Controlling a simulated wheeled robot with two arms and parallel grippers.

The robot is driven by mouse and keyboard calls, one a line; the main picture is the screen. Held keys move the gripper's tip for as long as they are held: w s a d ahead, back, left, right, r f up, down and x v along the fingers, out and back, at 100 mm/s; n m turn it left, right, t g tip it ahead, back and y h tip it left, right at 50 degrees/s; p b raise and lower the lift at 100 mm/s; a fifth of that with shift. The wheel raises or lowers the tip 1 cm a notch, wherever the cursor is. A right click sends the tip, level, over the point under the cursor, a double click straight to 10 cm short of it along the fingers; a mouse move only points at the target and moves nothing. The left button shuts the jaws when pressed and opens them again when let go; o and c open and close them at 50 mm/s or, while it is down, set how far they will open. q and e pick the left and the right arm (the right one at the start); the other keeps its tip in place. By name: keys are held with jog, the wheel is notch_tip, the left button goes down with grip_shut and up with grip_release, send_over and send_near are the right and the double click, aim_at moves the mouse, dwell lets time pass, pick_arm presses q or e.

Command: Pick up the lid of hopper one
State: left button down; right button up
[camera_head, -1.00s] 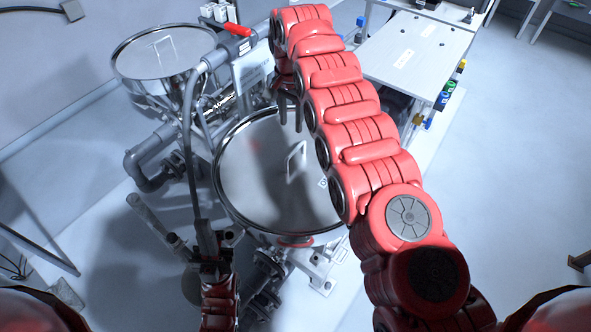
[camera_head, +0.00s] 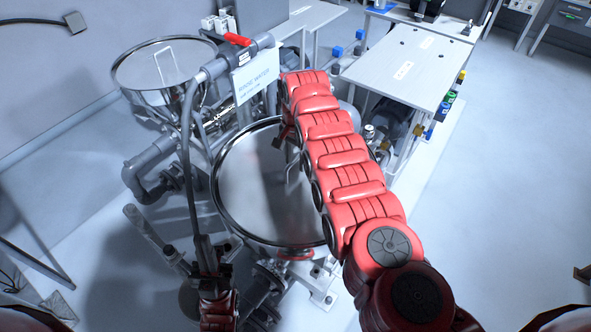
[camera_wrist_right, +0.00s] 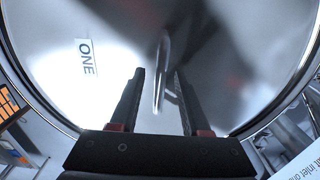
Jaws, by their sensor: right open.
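The lid (camera_head: 250,190) of hopper one is a round, shiny steel disc on the near hopper, with a bar handle (camera_head: 292,172). The wrist view shows the lid (camera_wrist_right: 50,50) with its "ONE" label (camera_wrist_right: 87,57). My right gripper (camera_head: 284,135) is above the lid, partly hidden by its own arm. In the wrist view its two fingers (camera_wrist_right: 160,82) are apart, with the handle (camera_wrist_right: 162,60) lying between and beyond the tips. I cannot tell whether they touch it. My left gripper (camera_head: 212,280), at lower left, appears closed around the end of a grey hose (camera_head: 187,150).
A second lidded hopper (camera_head: 165,62) stands behind at left. A "RINSE WATER" sign (camera_head: 255,78) and a pipe with a red handle (camera_head: 237,39) stand behind the near lid. A grey-topped table (camera_head: 405,65) is at back right. The right floor is open.

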jog(key=shift+f, duration=0.15)
grip_shut()
dwell(1.3)
